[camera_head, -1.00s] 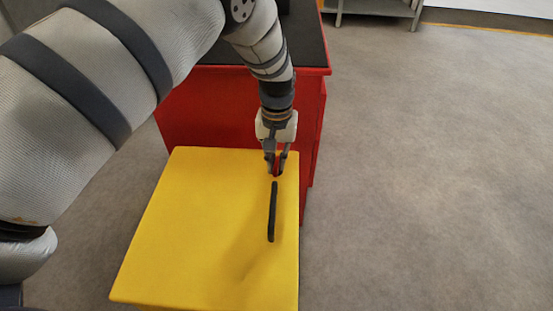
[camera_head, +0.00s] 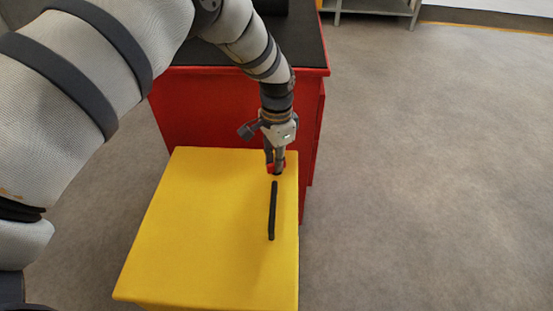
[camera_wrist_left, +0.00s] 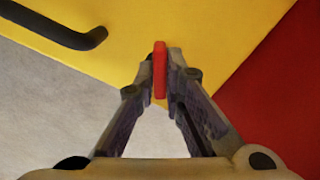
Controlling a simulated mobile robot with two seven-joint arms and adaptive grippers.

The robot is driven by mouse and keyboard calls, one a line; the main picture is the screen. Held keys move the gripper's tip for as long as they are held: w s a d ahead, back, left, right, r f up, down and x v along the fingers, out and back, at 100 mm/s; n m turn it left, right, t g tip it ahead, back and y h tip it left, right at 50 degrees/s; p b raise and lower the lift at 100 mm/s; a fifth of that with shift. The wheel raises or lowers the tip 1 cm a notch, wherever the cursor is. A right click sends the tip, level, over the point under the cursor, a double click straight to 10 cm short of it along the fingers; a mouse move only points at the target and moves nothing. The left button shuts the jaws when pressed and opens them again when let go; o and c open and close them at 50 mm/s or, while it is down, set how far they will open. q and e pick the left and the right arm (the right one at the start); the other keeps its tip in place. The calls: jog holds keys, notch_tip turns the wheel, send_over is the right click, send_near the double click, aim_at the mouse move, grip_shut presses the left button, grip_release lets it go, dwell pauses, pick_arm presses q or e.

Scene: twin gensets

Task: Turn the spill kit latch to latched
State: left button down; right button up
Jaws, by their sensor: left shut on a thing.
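The yellow spill kit box (camera_head: 200,220) stands low in front of a red cabinet; its yellow surface also fills the top of the left wrist view (camera_wrist_left: 215,25). The red latch (camera_wrist_left: 160,70) sits near the box's far right corner. My left gripper (camera_head: 275,170) points down there and is shut on the latch, one finger on each side of it. In the left wrist view the fingertips (camera_wrist_left: 155,80) press against the red piece. In the head view the fingers hide most of the latch. My right gripper is not in view.
A black bar handle (camera_head: 272,210) lies on the box top just in front of the gripper. The red cabinet (camera_head: 215,110) with a dark top rises behind the box. Open grey floor (camera_head: 420,170) lies to the right, with a grey shelf (camera_head: 378,8) far back.

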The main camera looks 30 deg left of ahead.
pick_arm(q)
jog(key=m, duration=0.5)
jog(key=shift+m, duration=0.4)
dwell(0.4)
jog(key=c, duration=1.7)
grip_release()
notch_tip(320, 180, up, 12)
jog(key=shift+f, duration=0.1)
